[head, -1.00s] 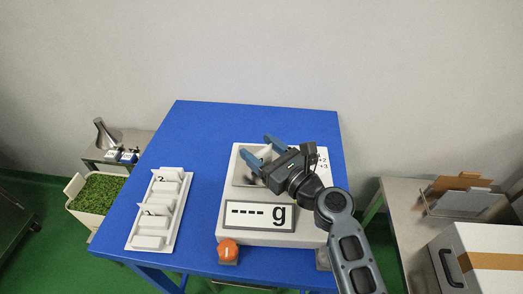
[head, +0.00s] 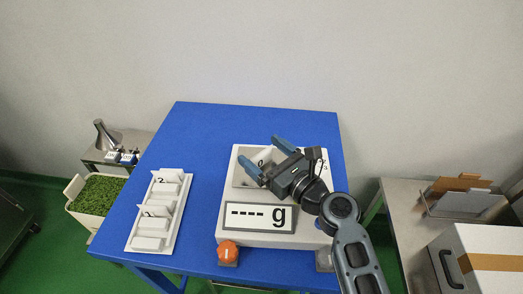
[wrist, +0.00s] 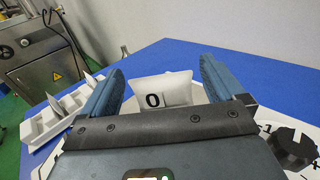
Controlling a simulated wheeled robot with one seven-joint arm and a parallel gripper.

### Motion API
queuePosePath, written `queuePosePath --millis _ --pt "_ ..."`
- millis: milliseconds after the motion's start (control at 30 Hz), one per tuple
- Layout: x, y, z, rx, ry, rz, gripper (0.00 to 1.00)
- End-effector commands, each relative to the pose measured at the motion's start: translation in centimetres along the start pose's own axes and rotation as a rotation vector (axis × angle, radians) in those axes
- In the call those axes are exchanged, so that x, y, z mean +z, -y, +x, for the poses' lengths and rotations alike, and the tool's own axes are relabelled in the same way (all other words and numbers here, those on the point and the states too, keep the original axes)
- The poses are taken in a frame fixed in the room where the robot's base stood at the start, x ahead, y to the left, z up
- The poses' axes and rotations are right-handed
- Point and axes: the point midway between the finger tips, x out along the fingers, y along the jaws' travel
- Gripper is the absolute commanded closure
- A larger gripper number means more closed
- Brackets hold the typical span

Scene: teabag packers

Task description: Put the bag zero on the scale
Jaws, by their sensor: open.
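The bag zero (wrist: 165,91) is a small white pillow-shaped bag marked 0. It shows between my two blue fingers in the wrist view. In the head view the bag (head: 263,158) appears to rest tilted in the grey pan of the scale, partly hidden by my gripper. The scale (head: 227,210) is a white box with a recessed square pan and a display reading dashes and "g". My gripper (head: 262,155) is open over the pan, with a finger on either side of the bag and a visible gap to it.
A white rack (head: 135,235) with slots and number cards 1 and 2 stands left on the blue table (head: 200,125). A black dial (wrist: 293,146) is on the scale's right. The table's back left is clear.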

Motion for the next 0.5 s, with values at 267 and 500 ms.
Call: queuePosePath --millis 267,500 --pt "-0.2 0.0 -5.8 -0.003 -0.001 0.0 0.05" --pt "-0.1 0.0 -9.6 -0.001 0.0 0.0 0.05"
